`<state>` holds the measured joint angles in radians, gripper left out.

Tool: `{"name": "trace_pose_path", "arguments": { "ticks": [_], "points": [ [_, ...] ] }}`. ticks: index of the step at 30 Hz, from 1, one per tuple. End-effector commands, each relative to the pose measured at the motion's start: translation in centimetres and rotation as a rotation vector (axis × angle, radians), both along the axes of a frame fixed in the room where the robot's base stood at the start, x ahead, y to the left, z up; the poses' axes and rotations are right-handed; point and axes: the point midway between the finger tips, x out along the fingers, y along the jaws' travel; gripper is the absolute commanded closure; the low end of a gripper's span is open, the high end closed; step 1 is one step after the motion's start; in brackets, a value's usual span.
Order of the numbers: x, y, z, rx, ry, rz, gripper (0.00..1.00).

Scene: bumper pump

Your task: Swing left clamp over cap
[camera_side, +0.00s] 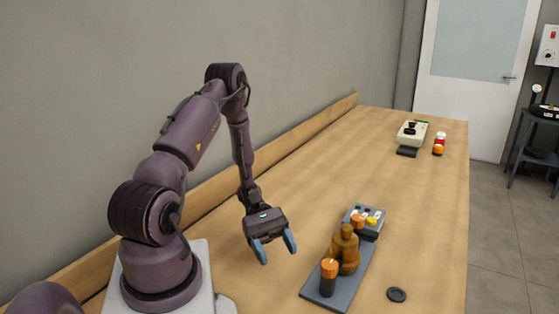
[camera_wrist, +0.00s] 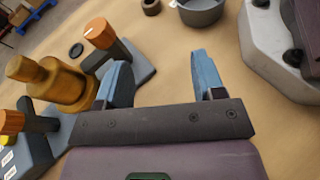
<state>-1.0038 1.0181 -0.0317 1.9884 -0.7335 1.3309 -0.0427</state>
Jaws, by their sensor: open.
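A brown stepped pump body (camera_side: 345,250) stands upright on a grey base plate (camera_side: 312,291); it also shows in the wrist view (camera_wrist: 58,82). An orange-topped dark clamp post (camera_side: 329,278) stands at the plate's near end, and it shows in the wrist view (camera_wrist: 102,38). A second orange-topped piece (camera_side: 358,221) is beyond the pump, also in the wrist view (camera_wrist: 12,122). I cannot tell which is the left clamp. No separate cap on the pump is clear. My gripper (camera_side: 277,247) is open and empty, left of the pump and apart from it; its fingers show in the wrist view (camera_wrist: 162,78).
A grey box with coloured knobs (camera_side: 374,213) adjoins the plate's far end. A dark disc (camera_side: 397,295) lies right of the plate. A pale device (camera_side: 411,134) and a red-and-orange item (camera_side: 439,144) are far back. The table between is clear. A grey bowl (camera_wrist: 201,12) shows in the wrist view.

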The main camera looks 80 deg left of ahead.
Motion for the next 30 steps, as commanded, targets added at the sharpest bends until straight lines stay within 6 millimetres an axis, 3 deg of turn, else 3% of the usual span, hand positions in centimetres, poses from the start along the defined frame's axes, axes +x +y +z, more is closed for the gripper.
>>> {"name": "trace_pose_path", "arguments": {
  "ticks": [30],
  "points": [
    [-0.2, -2.3, 11.9, 0.763, -0.32, -0.732, 0.37]
  ]
}}
